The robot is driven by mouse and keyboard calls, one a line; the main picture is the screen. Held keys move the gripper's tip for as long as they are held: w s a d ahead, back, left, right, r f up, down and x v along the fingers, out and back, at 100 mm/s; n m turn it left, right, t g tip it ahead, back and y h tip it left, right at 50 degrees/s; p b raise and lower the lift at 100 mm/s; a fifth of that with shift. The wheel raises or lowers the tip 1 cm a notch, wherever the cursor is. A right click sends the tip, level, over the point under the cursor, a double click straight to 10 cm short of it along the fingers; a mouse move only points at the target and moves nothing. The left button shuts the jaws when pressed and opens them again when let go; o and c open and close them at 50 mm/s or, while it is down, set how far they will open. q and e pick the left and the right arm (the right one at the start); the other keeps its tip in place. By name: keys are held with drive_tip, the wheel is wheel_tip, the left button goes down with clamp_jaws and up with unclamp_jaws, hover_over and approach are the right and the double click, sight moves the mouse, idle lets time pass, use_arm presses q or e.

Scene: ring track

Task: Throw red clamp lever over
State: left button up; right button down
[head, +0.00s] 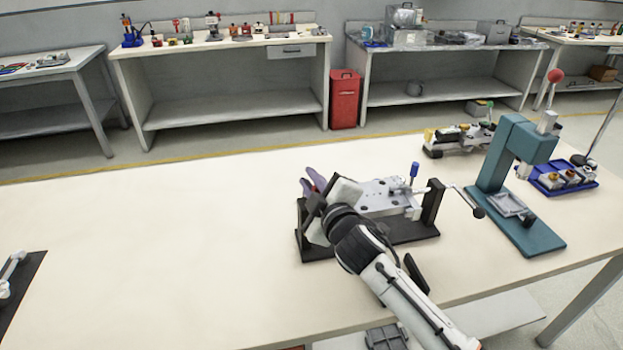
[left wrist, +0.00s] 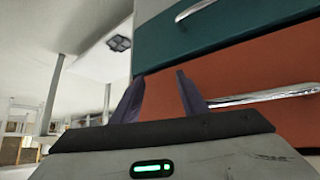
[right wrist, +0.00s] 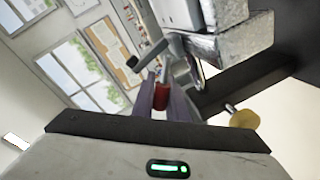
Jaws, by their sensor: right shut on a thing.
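The clamp fixture stands on the table in the head view, with a black base (head: 410,230), a grey metal plate (head: 385,195) and black end brackets. My right gripper (head: 315,181) is at its left end, with the arm coming in from the front. In the right wrist view the red clamp lever (right wrist: 161,96) sits between the fingers of my right gripper (right wrist: 164,92), which is shut on it. The lever is hidden in the head view. My left gripper (left wrist: 158,90) shows only in the left wrist view, open and empty, in front of an orange drawer (left wrist: 240,95) and a teal drawer (left wrist: 225,35).
A blue-handled pin (head: 413,171) stands on the fixture, and a crank with a black knob (head: 478,212) sticks out right. A teal press (head: 510,165) and a blue tray (head: 560,178) stand further right. The left half of the table (head: 150,240) is mostly clear.

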drive_tip(key=shift+f, duration=0.1)
drive_tip(key=c, duration=1.8)
unclamp_jaws()
drive_tip(key=shift+o, duration=0.3)
drive_tip(key=shift+s+f, duration=0.1)
use_arm(q)
drive_tip(key=shift+r, duration=0.15)
